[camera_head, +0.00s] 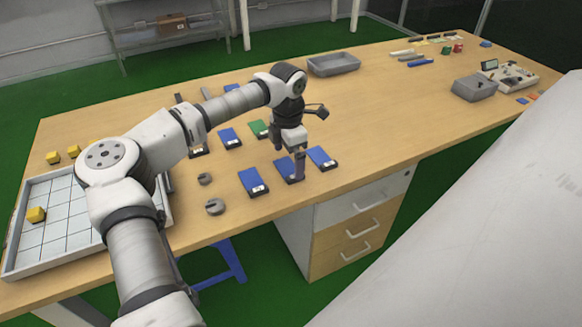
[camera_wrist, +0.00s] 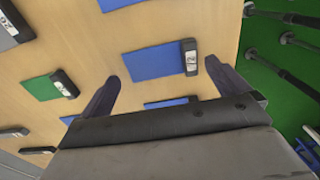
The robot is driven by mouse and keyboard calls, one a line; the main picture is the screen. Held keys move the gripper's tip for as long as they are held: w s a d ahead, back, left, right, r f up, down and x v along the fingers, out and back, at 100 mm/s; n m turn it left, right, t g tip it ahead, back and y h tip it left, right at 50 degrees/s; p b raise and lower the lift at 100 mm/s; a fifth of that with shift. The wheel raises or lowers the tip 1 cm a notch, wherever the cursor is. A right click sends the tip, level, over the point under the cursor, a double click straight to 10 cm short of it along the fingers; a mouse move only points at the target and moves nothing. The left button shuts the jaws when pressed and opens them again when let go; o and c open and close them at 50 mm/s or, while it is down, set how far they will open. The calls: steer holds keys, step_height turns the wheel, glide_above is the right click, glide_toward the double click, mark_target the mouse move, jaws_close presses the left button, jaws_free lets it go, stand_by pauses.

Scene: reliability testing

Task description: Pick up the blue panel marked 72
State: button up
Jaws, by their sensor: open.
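My gripper (camera_head: 298,172) points down at the middle blue panel (camera_head: 283,168) of the front row and partly hides it. In the wrist view my gripper's two fingers (camera_wrist: 162,83) are spread apart with nothing between them. A blue panel (camera_wrist: 150,64) with a dark end block lies flat on the table just beyond the fingers. Its white label is small and turned; it seems to carry a 72, but I cannot read it surely. Another blue panel (camera_wrist: 168,102) shows between the fingers, partly hidden by my gripper body.
Blue panels lie on either side, left (camera_head: 252,181) and right (camera_head: 321,157). A green panel (camera_head: 259,128) and another blue panel (camera_head: 230,138) lie behind. Grey ring pieces (camera_head: 215,207) and a white-tiled tray (camera_head: 75,268) are at left. The table's front edge is close; its right middle is clear.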

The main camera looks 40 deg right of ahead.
step_height(320, 180, down, 2)
steer(key=shift+f, duration=0.15)
steer(key=c, duration=0.7)
